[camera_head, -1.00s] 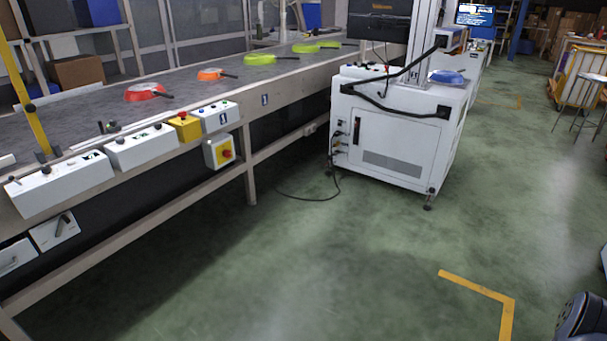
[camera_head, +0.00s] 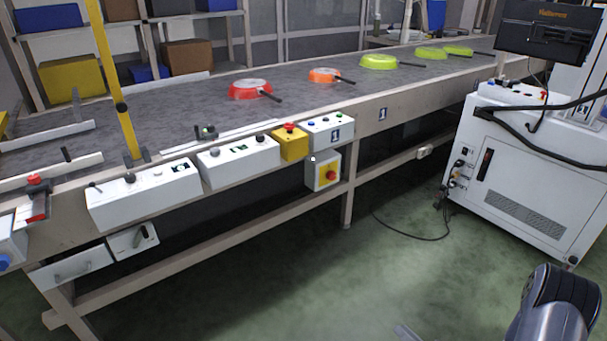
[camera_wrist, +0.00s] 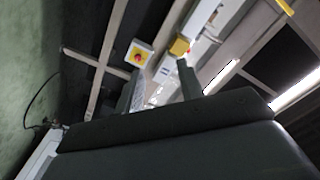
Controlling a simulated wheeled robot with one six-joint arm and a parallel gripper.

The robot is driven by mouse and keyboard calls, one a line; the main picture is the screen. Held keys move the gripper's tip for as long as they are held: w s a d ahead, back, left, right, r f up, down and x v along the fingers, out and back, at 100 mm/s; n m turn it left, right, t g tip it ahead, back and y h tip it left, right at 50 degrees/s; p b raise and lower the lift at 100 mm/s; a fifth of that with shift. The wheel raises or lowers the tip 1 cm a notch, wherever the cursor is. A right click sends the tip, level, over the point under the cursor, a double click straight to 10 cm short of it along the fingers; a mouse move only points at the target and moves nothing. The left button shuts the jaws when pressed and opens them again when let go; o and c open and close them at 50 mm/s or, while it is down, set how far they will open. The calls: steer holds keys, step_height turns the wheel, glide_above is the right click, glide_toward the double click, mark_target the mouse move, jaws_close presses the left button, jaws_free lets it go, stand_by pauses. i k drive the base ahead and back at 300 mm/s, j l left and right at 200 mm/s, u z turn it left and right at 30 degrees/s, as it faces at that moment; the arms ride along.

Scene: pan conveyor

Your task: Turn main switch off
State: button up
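A light grey box with a red knob on a yellow plate (camera_head: 330,174), which looks like the main switch, hangs below the conveyor's front edge. It also shows in the wrist view (camera_wrist: 138,54), ahead of my gripper. I cannot read the knob's position. A second grey box with a dark rotary handle (camera_head: 133,240) sits lower left under the conveyor. My gripper (camera_wrist: 160,82) has its two fingers apart with nothing between them, away from the switch. In the head view, only part of my arm shows at the lower right.
Above the red-knob box are a yellow box with a red button (camera_head: 290,144) and a white button box (camera_head: 331,131). More white control boxes (camera_head: 240,160) line the conveyor edge. A white cabinet (camera_head: 520,180) with cables stands at right. Green floor in front is clear.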

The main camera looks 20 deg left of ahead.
mark_target(331, 176)
steer(key=i+j, duration=0.3)
steer(key=i, duration=0.2)
steer(key=i+j, duration=0.25)
steer(key=i, duration=0.25)
steer(key=i+j+u, duration=0.1)
steer(key=i+j, duration=0.2)
steer(key=i, duration=0.15)
steer(key=i+j, duration=0.25)
steer(key=i, duration=0.25)
